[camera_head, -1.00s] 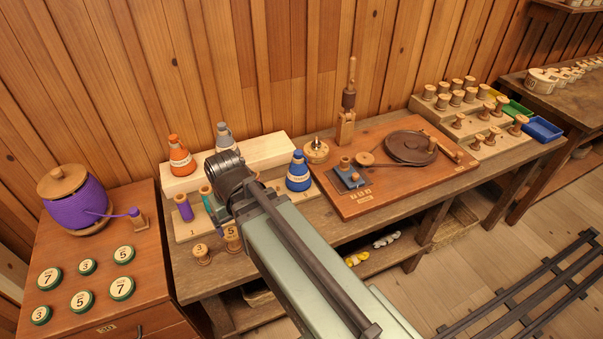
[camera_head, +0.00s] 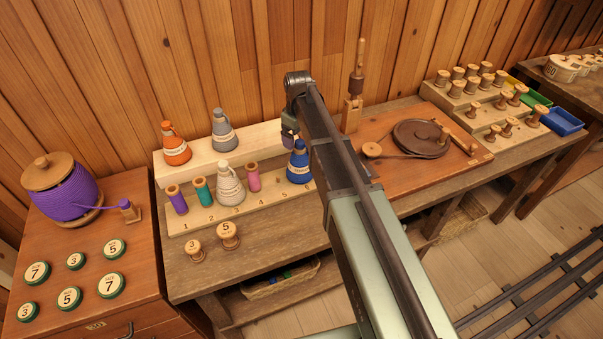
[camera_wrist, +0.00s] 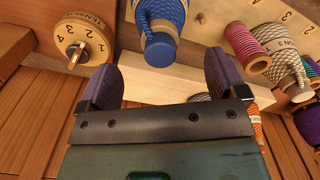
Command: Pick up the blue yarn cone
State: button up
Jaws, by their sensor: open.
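The blue yarn cone (camera_head: 298,166) stands upright at the right end of the numbered wooden rack, partly beside my arm. In the wrist view the blue cone (camera_wrist: 166,14) shows at the top centre, its blue cap toward the camera. My gripper (camera_head: 289,134) is just above and slightly left of the cone in the head view. In the wrist view my gripper (camera_wrist: 162,72) has its two dark pads spread wide with nothing held between them. The cone lies beyond the pads, lined up with the gap. Contact does not show.
The rack (camera_head: 208,219) also holds a cream cone (camera_head: 230,184) and purple, teal and pink spools. Orange (camera_head: 176,150) and grey (camera_head: 223,132) cones stand on the raised back step. A numbered tension dial (camera_wrist: 82,40) is close at the left in the wrist view.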

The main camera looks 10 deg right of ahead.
aim_at(300, 149)
jog(key=f+b, duration=0.1)
jog(key=f, duration=0.1)
jog(key=f+b, duration=0.4)
jog(key=shift+s+d+f, duration=0.1)
jog(key=shift+s+f, duration=0.05)
jog(key=shift+s, duration=0.1)
jog(key=shift+r, duration=0.25)
jog(key=shift+c, duration=0.6)
jog(key=c, duration=1.5)
